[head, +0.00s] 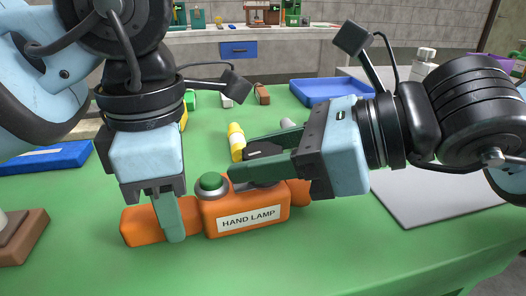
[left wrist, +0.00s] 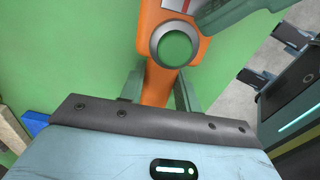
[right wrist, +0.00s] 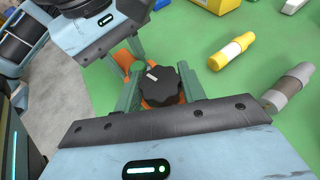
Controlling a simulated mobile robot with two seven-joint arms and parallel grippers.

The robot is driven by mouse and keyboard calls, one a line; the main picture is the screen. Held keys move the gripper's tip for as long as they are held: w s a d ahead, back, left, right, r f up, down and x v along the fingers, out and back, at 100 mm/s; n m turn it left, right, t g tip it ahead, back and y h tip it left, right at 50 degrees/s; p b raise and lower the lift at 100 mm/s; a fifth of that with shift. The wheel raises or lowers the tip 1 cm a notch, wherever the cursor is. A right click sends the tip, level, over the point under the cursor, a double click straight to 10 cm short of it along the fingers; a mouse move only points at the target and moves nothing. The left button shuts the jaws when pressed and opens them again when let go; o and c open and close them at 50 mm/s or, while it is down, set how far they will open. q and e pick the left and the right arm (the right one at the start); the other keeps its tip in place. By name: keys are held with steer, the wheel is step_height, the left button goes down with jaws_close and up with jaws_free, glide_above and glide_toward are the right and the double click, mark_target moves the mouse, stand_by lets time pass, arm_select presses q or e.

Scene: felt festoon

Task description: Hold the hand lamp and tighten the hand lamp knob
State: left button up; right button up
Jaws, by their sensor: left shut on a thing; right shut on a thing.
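The orange hand lamp (head: 267,214) lies on the green table with its white HAND LAMP label facing front. A green dome in a grey ring (head: 210,184) is on top; it also shows in the left wrist view (left wrist: 172,45). My left gripper (head: 172,232) points down and is shut around the lamp's left part. My right gripper (head: 238,166) comes in from the right, low over the lamp. In the right wrist view its fingers are shut on the black ridged knob (right wrist: 161,86), which has a white mark. The fingers largely hide the knob in the head view.
A blue tray (head: 330,90) is at the back right and a grey board (head: 430,196) at the right. A brown block (head: 22,237) is at the left. The table's front strip is clear.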

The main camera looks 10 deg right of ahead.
steer(key=shift+s+a+f+m+t+h, duration=0.1)
steer(key=shift+f+m+t+h, duration=0.1)
steer(key=shift+m+t+h, duration=0.55)
steer(key=shift+r+m+t, duration=0.1)
steer(key=shift+m+t, duration=0.35)
steer(key=o, duration=1)
steer(key=shift+r, duration=0.1)
steer(key=shift+v, duration=3.75)
